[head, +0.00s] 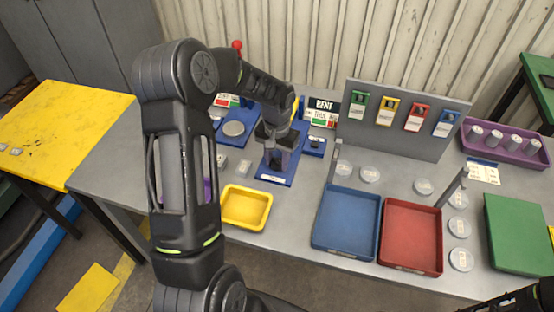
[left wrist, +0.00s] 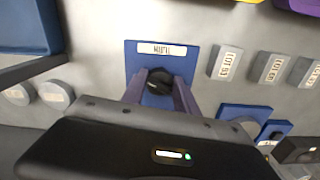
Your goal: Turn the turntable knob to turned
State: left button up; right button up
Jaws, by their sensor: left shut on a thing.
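The turntable knob (left wrist: 159,82) is a dark round knob on a blue base plate (left wrist: 133,63) with a white label. It shows in the left wrist view between the two fingers of my left gripper (left wrist: 160,84), which is shut on it. In the head view the blue base (head: 275,180) stands on the grey table, and my left gripper (head: 277,158) reaches down over it. The knob is hidden there behind the gripper and wrist. My right gripper is not in view; only a dark part of my right arm shows at the lower right corner.
A yellow tray (head: 247,224) sits just in front of the blue base. A blue tray (head: 318,247) and a red tray (head: 412,262) stand to the right. A grey upright panel (head: 385,145) with colored tags is behind. Several pale discs lie around the trays.

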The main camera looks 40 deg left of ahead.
aim_at(277, 160)
pick_arm(q)
grip_shut()
jog(key=shift+m+b, duration=0.35)
jog(key=shift+m, duration=0.45)
jog(key=o, duration=1.1)
grip_release()
jog(key=shift+c, duration=0.2)
notch_tip(277, 160, up, 7)
jog(key=shift+r+b, duration=0.1)
jog(key=shift+b, duration=0.75)
jog(key=shift+r, duration=0.35)
